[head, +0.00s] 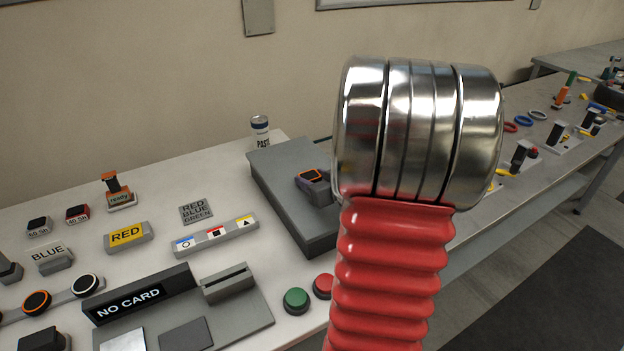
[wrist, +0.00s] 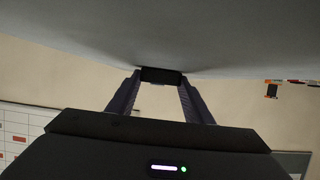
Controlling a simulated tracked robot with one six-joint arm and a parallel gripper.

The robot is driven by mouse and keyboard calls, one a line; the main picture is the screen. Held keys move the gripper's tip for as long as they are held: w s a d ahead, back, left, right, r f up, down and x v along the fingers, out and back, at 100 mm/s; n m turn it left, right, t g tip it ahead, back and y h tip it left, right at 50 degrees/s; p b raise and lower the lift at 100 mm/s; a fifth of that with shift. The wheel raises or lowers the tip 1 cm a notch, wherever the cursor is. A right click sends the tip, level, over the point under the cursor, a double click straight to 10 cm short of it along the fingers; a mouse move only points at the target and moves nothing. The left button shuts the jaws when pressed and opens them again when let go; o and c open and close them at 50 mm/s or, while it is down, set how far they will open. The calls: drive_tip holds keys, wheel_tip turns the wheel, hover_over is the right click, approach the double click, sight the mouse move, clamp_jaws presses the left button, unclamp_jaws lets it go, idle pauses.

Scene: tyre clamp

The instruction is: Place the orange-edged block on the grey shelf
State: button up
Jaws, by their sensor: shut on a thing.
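The orange-edged block (head: 311,175) shows at the left edge of my arm in the head view, with a dark top and an orange rim. A purple finger of my gripper (wrist: 160,79) shows beside it; the rest is hidden behind my arm. In the wrist view, both fingers are closed on the block (wrist: 161,73), which looks dark there. The block is over the dark grey shelf (head: 285,192), a low slab at the bench's far right. In the wrist view it meets or nearly meets the grey surface; I cannot tell whether it touches.
A can (head: 260,131) stands behind the shelf. A ready stand (head: 119,192), a RED sign (head: 128,236) and a strip of three symbols (head: 215,234) lie to the left. Green (head: 296,300) and red (head: 323,286) buttons sit in front. The left part of the shelf is bare.

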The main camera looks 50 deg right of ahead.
drive_tip(key=shift+f, duration=0.35)
drive_tip(key=o, duration=0.8)
drive_tip(key=shift+f, duration=0.1)
drive_tip(key=shift+o, duration=1.2)
drive_tip(key=shift+a+f, duration=0.1)
drive_tip(key=shift+a, duration=0.1)
drive_tip(key=shift+f, duration=0.1)
drive_tip(key=shift+r, duration=0.25)
drive_tip(key=shift+s+a+r, duration=0.1)
drive_tip(key=shift+s+r, duration=0.1)
drive_tip(key=v, duration=1.1)
drive_tip(key=shift+s+r, duration=0.3)
drive_tip(key=shift+r, duration=0.1)
drive_tip(key=shift+d, duration=0.25)
